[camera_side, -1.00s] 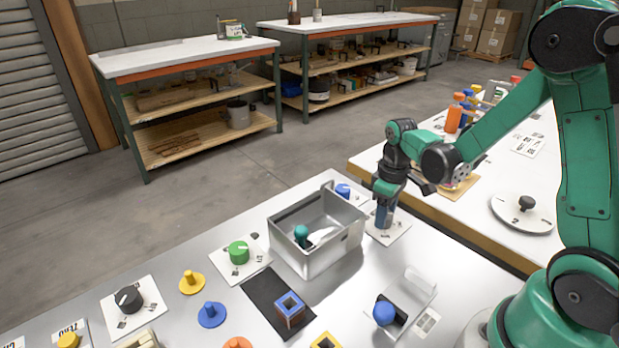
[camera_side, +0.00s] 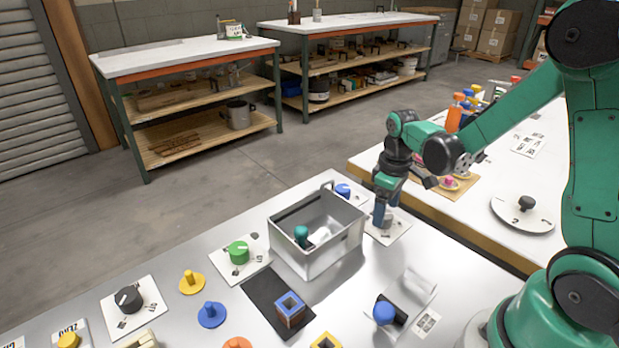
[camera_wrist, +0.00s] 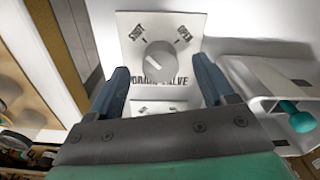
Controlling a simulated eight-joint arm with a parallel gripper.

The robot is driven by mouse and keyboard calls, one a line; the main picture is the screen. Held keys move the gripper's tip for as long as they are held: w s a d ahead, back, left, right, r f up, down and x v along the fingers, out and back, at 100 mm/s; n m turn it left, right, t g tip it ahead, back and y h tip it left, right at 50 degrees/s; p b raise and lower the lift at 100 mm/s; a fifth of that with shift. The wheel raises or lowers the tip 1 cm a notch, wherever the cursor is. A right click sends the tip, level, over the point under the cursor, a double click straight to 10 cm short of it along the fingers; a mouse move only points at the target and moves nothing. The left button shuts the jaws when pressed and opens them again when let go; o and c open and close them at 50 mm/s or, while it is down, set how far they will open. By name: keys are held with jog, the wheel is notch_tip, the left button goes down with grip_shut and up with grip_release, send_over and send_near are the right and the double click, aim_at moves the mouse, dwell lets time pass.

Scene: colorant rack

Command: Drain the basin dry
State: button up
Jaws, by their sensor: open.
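The drain valve plate (camera_wrist: 135,25) is marked SHUT at upper left and OPEN at upper right. Its round grey knob (camera_wrist: 160,65) has a white pointer line slanting toward the upper left, the SHUT side. My gripper (camera_side: 380,222) is open above the valve plate (camera_side: 397,232) in the side view. In the wrist view its two blue fingers stand apart on either side of the knob, not visibly touching it. The metal basin (camera_side: 292,262) stands left of the valve, with a teal-knobbed piece (camera_side: 302,234) inside. I cannot tell the liquid level.
A green dial (camera_side: 239,251) and a blue knob (camera_side: 343,190) sit beside the basin. A blue-topped piece (camera_side: 385,312) and a clear block (camera_side: 417,283) stand in front. A square blue-and-brown block (camera_side: 289,309) lies on a black mat. Bottles (camera_side: 455,112) stand on the right table.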

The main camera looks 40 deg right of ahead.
jog(key=shift+r, duration=2.1)
jog(key=shift+a+r, duration=0.25)
jog(key=shift+r, duration=0.05)
jog(key=s+a+r+m+t, duration=0.2)
jog(key=a+r+t, duration=0.4)
jog(key=a, duration=0.3)
jog(key=shift+s+a+r+t, duration=0.25)
jog(key=shift+s+r+t, duration=0.1)
jog(key=shift+t, duration=0.25)
